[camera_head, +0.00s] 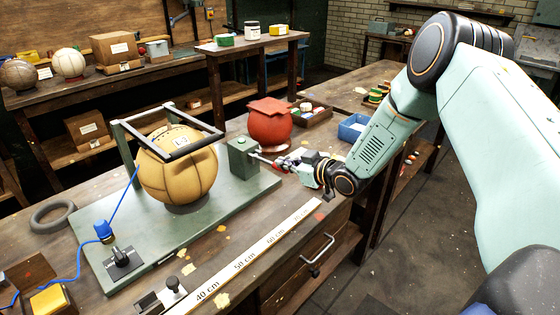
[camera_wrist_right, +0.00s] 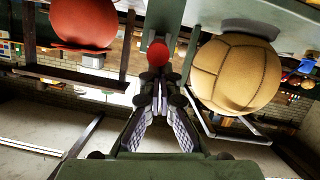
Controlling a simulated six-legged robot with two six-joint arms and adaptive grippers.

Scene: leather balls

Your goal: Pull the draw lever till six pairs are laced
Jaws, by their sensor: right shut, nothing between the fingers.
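The tan leather ball (camera_head: 178,165) sits in a grey metal frame (camera_head: 150,114) on a green base plate (camera_head: 215,212); it also shows in the wrist view (camera_wrist_right: 236,75). A green box (camera_head: 243,158) stands on the plate right of the ball. The draw lever (camera_head: 262,159), a thin metal rod, sticks out of the box toward my right gripper (camera_head: 286,161). In the wrist view a red knob (camera_wrist_right: 158,54) lies just beyond the tips of my right gripper (camera_wrist_right: 156,78). The fingers are shut and empty; whether they touch the knob I cannot tell. My left gripper is out of view.
A red leather piece (camera_head: 270,122) stands behind the lever, near a wooden tray (camera_head: 313,115) and a blue bin (camera_head: 353,127). A ruler strip (camera_head: 250,257) runs along the bench front. A blue clip with cord (camera_head: 103,231) and a grey ring (camera_head: 53,214) lie left.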

